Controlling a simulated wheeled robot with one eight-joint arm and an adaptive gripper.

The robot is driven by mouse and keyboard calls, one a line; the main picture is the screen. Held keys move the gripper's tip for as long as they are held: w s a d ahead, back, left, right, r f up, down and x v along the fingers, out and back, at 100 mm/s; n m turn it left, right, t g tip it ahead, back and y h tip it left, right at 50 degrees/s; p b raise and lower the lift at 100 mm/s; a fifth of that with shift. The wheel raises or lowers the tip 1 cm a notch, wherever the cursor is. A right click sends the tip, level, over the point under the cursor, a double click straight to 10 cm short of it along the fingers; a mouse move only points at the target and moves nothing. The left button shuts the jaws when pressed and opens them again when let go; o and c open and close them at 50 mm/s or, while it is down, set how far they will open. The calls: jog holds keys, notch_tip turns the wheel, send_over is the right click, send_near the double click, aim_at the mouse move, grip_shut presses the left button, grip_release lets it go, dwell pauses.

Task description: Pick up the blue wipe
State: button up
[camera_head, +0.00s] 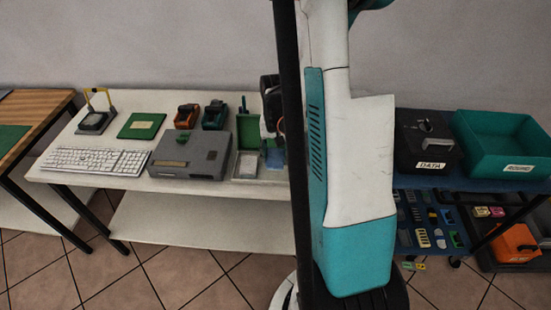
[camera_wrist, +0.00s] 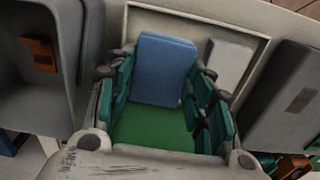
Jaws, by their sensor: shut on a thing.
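The blue wipe (camera_wrist: 165,70) is a flat blue block between the fingertips of my gripper (camera_wrist: 162,80) in the wrist view. The teal-padded fingers are shut on it from its left and right sides. It also shows small in the head view (camera_head: 273,158), just left of my arm. A pale wipe or block (camera_wrist: 229,62) lies beside it in a light-coloured tray (camera_wrist: 268,22). In the head view my gripper (camera_head: 271,140) is partly hidden behind my dark post. I cannot tell whether the wipe is clear of the tray.
A green surface (camera_wrist: 150,130) lies between my fingers, nearer the palm. A grey box (camera_head: 190,155) stands left of the tray on the white table, with a keyboard (camera_head: 98,161) further left. A black DATA bin (camera_head: 427,140) and teal bin (camera_head: 500,145) stand right.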

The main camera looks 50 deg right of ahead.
aim_at(275, 156)
notch_tip(275, 156, up, 16)
jog(key=p, duration=0.4)
jog(key=shift+f, duration=0.2)
jog(key=shift+f, duration=0.1)
jog(key=shift+c, duration=0.2)
